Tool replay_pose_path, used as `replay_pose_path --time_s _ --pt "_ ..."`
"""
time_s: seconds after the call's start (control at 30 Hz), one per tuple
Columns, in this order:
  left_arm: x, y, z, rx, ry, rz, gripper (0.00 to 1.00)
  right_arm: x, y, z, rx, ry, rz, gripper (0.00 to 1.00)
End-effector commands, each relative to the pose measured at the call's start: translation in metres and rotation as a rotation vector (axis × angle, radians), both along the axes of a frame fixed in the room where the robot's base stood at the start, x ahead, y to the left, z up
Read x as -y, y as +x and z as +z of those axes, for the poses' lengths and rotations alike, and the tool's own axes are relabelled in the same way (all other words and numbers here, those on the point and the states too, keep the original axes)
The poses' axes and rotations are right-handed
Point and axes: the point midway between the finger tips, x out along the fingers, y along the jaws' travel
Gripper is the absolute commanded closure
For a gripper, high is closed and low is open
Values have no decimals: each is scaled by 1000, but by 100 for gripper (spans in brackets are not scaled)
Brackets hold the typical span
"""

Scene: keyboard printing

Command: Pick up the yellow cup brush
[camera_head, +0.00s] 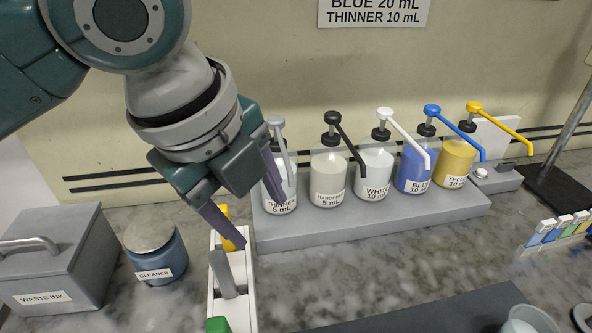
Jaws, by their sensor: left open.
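My left gripper (256,208) comes in from the upper left, tilted down, with its two purple fingers apart. It is empty. The yellow cup brush (227,229) shows as a yellow part at the far end of a narrow white holder (249,300). One finger passes right in front of it and hides part of it. I cannot tell whether that finger touches it. A grey item (223,275) and a green item (217,325) stand nearer in the same holder. My right gripper is not in view.
A grey stand (370,222) holds several pump bottles, with the thinner bottle (280,190) close to my fingers. A cleaner jar (155,254) and a grey waste ink box (55,258) are at left. A white cup (530,319) is at lower right. The counter middle is clear.

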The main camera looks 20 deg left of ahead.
Motion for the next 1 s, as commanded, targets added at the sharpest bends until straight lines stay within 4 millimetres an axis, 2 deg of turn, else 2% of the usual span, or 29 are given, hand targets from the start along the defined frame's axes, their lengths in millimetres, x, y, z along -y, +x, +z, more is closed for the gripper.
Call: replay_pose_path --time_s 0.03,0.1,0.2,0.33,0.43,0.57,0.8,1.0 --pt "-15 17 -35 16 79 -89 35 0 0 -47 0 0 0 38" --pt "-35 35 -51 15 184 -219 35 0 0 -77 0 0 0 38" --pt "-65 55 -63 0 311 -363 35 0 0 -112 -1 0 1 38" --pt "-98 71 -67 -25 418 -482 35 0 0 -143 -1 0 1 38" --pt "-112 77 -64 -39 461 -534 35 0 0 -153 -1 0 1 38" --pt "-121 81 -67 -51 478 -560 35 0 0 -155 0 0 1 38" --pt "-127 91 -97 -50 478 -562 35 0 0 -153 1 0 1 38" --pt "-131 93 -116 -51 478 -563 35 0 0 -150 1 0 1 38"
